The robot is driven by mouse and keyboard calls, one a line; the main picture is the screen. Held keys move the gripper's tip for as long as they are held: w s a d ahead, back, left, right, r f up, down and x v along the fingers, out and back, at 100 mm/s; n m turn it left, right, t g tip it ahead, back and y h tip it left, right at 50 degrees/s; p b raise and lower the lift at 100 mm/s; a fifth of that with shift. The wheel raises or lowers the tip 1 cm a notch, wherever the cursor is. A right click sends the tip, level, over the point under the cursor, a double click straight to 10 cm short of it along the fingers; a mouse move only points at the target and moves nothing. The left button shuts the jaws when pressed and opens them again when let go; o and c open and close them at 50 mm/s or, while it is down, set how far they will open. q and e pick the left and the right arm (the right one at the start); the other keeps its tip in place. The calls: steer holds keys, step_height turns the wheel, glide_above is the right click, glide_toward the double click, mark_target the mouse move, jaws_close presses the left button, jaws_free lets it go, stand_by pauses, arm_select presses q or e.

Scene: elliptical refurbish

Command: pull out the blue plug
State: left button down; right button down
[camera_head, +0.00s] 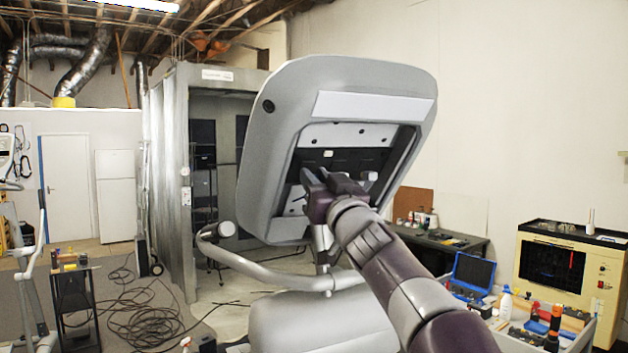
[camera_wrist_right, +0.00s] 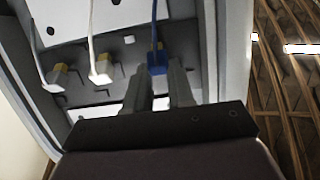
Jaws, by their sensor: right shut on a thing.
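The blue plug (camera_wrist_right: 157,67) shows in the right wrist view, with a blue cable (camera_wrist_right: 154,22) running up from it and a bit of yellow behind it. It sits at the dark panel inside the console (camera_head: 347,75) of the elliptical machine. My right gripper (camera_wrist_right: 159,80) is shut on the blue plug, a finger on each side. In the head view the right gripper (camera_head: 314,178) reaches into the open underside of the console, and the plug is hidden there. The pictures do not show how deep the plug sits. My left gripper is in neither view.
The console's rim (camera_head: 262,140) surrounds the opening. A handlebar (camera_head: 275,275) curves below. Tools and a blue case (camera_head: 472,272) lie at right.

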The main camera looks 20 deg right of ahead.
steer(key=shift+f, duration=0.2)
steer(key=c, duration=1)
jaws_free()
steer(key=shift+s, duration=0.1)
steer(key=shift+o, duration=0.2)
steer(key=shift+s+r, duration=0.1)
steer(key=shift+s, duration=0.05)
steer(key=b+v, duration=0.6)
steer(key=v, duration=0.6)
steer(key=shift+s+f, duration=0.25)
steer(key=shift+s, duration=0.05)
steer(key=shift+w+d, duration=0.1)
